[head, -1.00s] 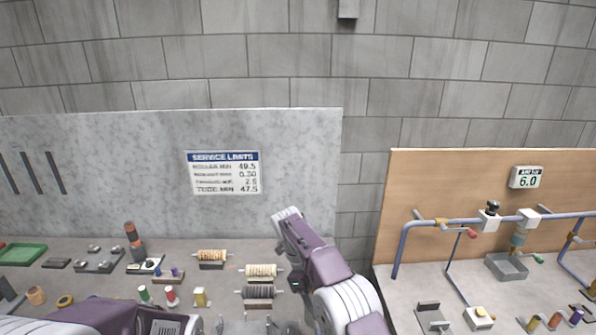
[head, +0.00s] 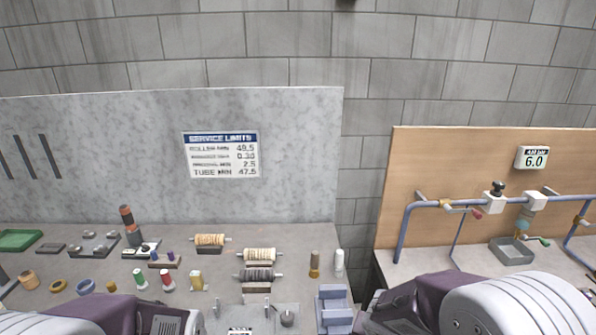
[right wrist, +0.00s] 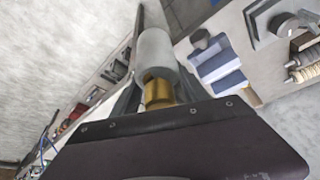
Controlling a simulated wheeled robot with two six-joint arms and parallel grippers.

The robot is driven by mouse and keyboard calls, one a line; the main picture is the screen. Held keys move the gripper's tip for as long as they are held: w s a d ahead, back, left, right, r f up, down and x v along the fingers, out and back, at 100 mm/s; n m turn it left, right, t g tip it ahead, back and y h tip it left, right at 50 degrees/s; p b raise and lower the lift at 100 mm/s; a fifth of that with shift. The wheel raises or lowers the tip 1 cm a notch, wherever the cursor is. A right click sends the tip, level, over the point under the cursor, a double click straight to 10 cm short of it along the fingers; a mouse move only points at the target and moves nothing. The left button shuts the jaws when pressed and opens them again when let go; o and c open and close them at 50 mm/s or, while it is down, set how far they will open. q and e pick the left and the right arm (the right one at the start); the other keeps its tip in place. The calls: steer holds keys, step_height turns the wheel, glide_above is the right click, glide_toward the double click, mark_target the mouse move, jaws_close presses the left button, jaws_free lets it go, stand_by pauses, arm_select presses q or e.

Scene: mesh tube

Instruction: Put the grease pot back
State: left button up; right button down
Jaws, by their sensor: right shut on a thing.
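In the right wrist view my right gripper (right wrist: 157,92) is shut on a short cylinder with a grey body and a brass-coloured part, which looks like the grease pot (right wrist: 155,55). The brass part sits between the fingers. In the head view the purple and white right arm is at the bottom right, and its fingertips and the pot are hidden or out of frame. My left arm shows at the bottom left; its fingertips are out of view.
A blue cradle (head: 335,309) stands near the right arm. A brass-and-grey piece (head: 314,265) and a white cylinder (head: 339,262) stand behind it. Rollers (head: 259,255) and several small parts crowd the bench leftward. A wooden panel with blue pipes (head: 440,205) is on the right.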

steer(key=shift+w+f+n+t+y, duration=0.15)
steer(key=shift+n+t+y, duration=0.15)
steer(key=shift+n, duration=0.6)
steer(key=w+n, duration=0.1)
steer(key=w+n+y, duration=0.1)
steer(key=n, duration=0.1)
steer(key=shift+w+r+n, duration=0.1)
steer(key=shift+r+n, duration=0.2)
steer(key=shift+r, duration=0.05)
steer(key=shift+a, duration=0.1)
